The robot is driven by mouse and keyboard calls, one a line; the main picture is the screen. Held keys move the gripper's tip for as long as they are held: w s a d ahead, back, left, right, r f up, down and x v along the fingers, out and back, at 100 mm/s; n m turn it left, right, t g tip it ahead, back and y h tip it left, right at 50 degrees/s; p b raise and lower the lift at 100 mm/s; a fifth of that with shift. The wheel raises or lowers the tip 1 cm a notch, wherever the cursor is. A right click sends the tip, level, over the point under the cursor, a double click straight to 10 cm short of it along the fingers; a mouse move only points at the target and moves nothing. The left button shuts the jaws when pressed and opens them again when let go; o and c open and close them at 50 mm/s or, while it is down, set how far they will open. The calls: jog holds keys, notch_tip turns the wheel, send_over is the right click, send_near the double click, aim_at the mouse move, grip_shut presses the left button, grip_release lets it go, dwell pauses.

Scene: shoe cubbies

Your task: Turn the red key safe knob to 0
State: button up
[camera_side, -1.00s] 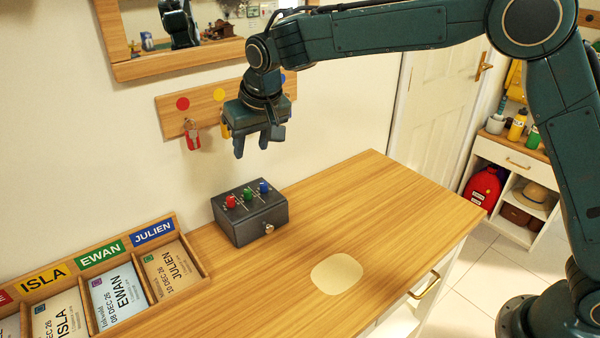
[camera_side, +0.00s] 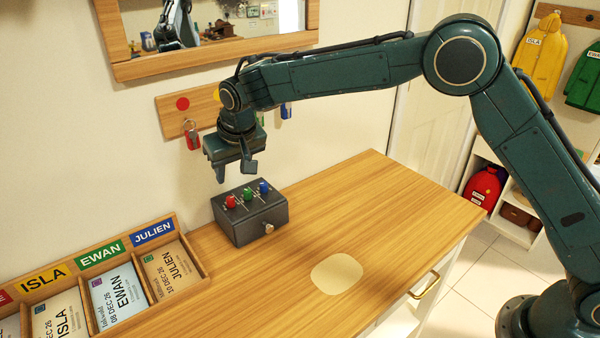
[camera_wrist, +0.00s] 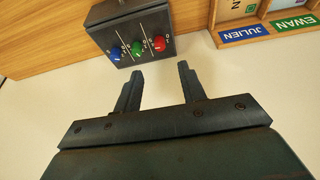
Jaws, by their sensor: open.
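The key safe (camera_side: 250,215) is a dark grey box on the wooden counter against the wall. Its sloped top carries a red knob (camera_side: 231,201), a green knob (camera_side: 248,194) and a blue knob (camera_side: 264,187). My gripper (camera_side: 236,172) is open and empty, pointing down above the safe, apart from the knobs. In the wrist view the red knob (camera_wrist: 159,44) lies beyond my open fingers (camera_wrist: 158,88), with the green and blue knobs to its left. White marks surround the knobs, but I cannot read the red knob's setting surely.
A wooden rack (camera_side: 165,268) with name cards stands left of the safe. A key board (camera_side: 172,116) with hanging keys is on the wall behind my gripper, below a mirror (camera_side: 215,58). The counter right of the safe is clear except for a pale flat patch (camera_side: 337,273).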

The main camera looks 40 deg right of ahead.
aim_at(230, 198)
jog(key=x, duration=1)
jog(key=shift+w+f, duration=0.2)
grip_shut()
